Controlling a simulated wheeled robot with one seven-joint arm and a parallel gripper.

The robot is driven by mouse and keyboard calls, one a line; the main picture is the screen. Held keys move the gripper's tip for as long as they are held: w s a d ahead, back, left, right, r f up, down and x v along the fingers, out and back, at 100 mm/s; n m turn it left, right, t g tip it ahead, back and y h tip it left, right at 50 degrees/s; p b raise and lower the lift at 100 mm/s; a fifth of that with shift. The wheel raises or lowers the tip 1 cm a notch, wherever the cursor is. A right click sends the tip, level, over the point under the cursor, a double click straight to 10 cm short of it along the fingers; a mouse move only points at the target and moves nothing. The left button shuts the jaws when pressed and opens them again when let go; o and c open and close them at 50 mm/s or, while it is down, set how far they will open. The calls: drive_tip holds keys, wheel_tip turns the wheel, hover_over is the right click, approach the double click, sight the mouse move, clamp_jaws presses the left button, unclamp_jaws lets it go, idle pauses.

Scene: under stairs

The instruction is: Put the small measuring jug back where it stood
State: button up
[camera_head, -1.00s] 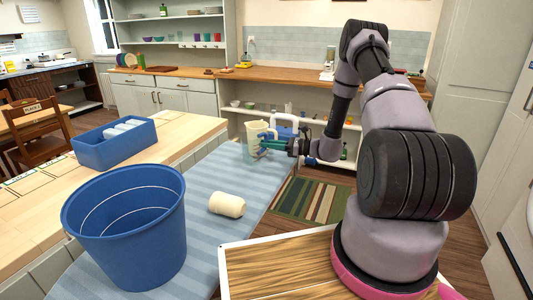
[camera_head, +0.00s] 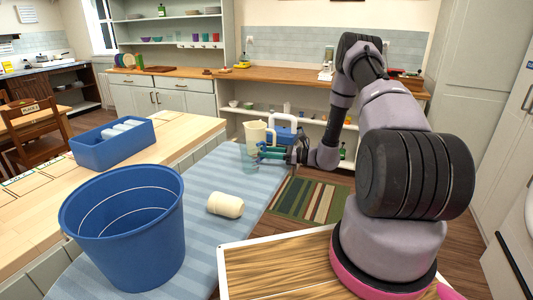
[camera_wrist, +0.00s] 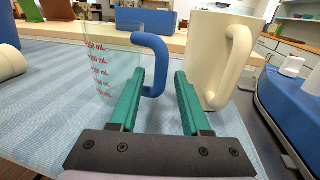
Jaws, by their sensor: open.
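The small measuring jug (camera_wrist: 112,68) is clear with red mL marks and a blue handle (camera_wrist: 156,62). It stands upright on the blue striped cloth; in the head view it shows faintly (camera_head: 249,161) in front of the cream pitcher (camera_head: 258,133). My gripper (camera_wrist: 162,75) is open, with teal fingers pointing at the jug's handle side. The lower part of the handle shows in the gap between the fingers, close to the left one. In the head view my gripper (camera_head: 262,152) is low over the cloth, just right of the jug.
The cream pitcher (camera_wrist: 205,55) stands close beyond my right finger. A blue bucket (camera_head: 125,235) and a cream cylinder (camera_head: 226,205) are nearer on the cloth. A blue object with a white handle (camera_head: 286,132) stands behind the gripper.

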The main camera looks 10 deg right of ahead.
drive_tip(key=shift+d+r, duration=0.15)
drive_tip(key=shift+r, duration=0.05)
drive_tip(key=v, duration=1.2)
drive_tip(key=s+a+r+n+g+h, duration=0.2)
drive_tip(key=s+a+r+n+g, duration=0.15)
drive_tip(key=r, duration=0.35)
drive_tip(key=s+a+r+n+g+h, duration=0.2)
drive_tip(key=r+n, duration=0.2)
drive_tip(key=r, duration=0.4)
drive_tip(key=s+a+r+n+g+h, duration=0.2)
drive_tip(key=s+a+r+n, duration=0.15)
drive_tip(key=r, duration=0.35)
drive_tip(key=s+d+r+n+t+h, duration=0.1)
drive_tip(key=s+r+n+t+h, duration=0.6)
drive_tip(key=s+r, duration=1)
drive_tip(key=shift+s+d+n+h, duration=0.15)
drive_tip(key=shift+s+n+h, duration=0.25)
drive_tip(key=shift+s+h, duration=0.5)
